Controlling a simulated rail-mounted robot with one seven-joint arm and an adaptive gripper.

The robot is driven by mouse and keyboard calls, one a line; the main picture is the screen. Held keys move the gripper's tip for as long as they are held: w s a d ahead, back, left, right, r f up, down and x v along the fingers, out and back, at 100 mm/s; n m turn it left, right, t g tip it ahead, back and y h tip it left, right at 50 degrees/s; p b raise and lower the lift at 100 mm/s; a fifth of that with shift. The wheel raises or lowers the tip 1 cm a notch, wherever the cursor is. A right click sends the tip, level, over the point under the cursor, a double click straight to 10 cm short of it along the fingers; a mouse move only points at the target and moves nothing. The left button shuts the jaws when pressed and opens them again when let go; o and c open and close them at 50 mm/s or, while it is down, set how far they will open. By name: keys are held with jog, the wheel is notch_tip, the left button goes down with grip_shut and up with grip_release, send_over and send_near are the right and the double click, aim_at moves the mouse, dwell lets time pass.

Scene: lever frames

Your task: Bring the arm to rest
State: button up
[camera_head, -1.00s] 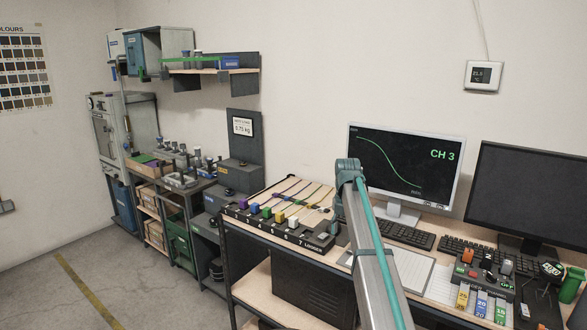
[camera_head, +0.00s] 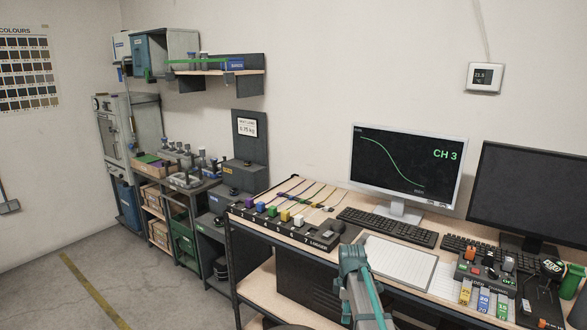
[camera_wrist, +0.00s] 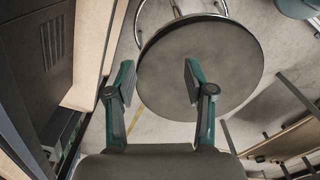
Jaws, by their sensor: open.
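My gripper (camera_wrist: 159,85) shows in the wrist view with its two fingers spread apart and nothing between them. It points down past the bench toward a round dark stool seat (camera_wrist: 205,65), which lies beyond the fingers; I cannot tell the distance. In the head view my arm (camera_head: 358,285) stands in front of the bench's near edge, at the lower middle.
The bench (camera_head: 262,280) carries a row of coloured plugs (camera_head: 275,210), a lit monitor (camera_head: 408,165), a dark monitor (camera_head: 530,195), keyboards (camera_head: 388,226) and a switch box (camera_head: 485,270). Shelving units (camera_head: 180,225) stand at the left. Open floor (camera_head: 60,290) lies at lower left.

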jog(key=s+f+m+g, duration=0.2)
jog(key=s+f+m, duration=0.3)
jog(key=s+f, duration=0.6)
jog(key=s+f+m+g, duration=0.2)
jog(key=s+f+m, duration=0.3)
jog(key=s+f, duration=0.6)
jog(key=s+f+m+g, duration=0.2)
jog(key=s+f+m, duration=0.4)
jog(key=s, duration=2.4)
notch_tip(320, 180, down, 6)
jog(key=shift+s+r+g, duration=0.1)
jog(key=shift+s+g, duration=0.05)
jog(key=shift+g, duration=0.25)
